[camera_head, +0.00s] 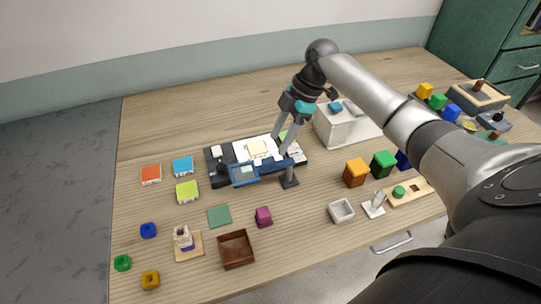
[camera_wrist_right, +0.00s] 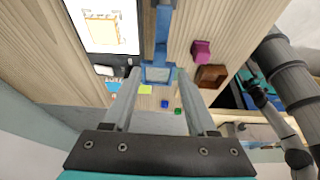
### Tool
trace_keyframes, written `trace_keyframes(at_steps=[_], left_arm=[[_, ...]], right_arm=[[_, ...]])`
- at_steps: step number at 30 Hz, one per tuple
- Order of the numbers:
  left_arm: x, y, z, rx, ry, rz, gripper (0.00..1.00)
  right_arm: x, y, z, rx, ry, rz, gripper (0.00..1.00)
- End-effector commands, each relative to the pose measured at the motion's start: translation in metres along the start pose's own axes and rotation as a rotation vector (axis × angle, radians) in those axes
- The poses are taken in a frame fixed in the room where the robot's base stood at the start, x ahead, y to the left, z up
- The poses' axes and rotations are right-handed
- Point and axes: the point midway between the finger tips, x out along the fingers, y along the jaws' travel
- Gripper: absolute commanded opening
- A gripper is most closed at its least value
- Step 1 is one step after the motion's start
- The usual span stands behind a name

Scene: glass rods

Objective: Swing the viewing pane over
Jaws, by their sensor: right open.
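The viewing pane (camera_head: 244,174) is a small blue frame on a blue arm (camera_head: 272,167). The arm runs from a dark post (camera_head: 289,179) on the right. The pane lies over the front edge of the dark board that carries a lit white panel (camera_head: 242,152). My right gripper (camera_head: 279,146) is open and points down, close to the blue arm. In the right wrist view the blue frame (camera_wrist_right: 158,74) shows between the open fingertips, and I cannot tell whether they touch it. My left gripper is not in view.
A white box (camera_head: 345,127) stands behind and right of the post. Orange and green cubes (camera_head: 356,172) are to the right. A green square (camera_head: 219,215), a purple block (camera_head: 264,216) and a brown tray (camera_head: 236,250) lie in front. Coloured tiles (camera_head: 187,191) are at left.

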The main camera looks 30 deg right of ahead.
Motion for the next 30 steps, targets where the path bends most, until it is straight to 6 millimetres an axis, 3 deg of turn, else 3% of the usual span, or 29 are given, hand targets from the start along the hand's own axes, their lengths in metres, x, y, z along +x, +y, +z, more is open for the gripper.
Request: trace_keyframes(at_steps=[3,9,22,30], left_arm=[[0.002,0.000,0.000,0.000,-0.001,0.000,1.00],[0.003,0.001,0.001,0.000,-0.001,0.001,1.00],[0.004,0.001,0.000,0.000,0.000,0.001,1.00],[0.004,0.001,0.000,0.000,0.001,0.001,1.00]], right_arm=[[0.027,-0.001,-0.001,0.002,0.002,-0.003,0.57],[0.056,0.000,0.000,0.002,-0.001,-0.001,0.57],[0.067,0.000,0.000,0.001,-0.001,0.001,0.57],[0.067,0.000,0.000,0.001,-0.001,0.001,0.29]])
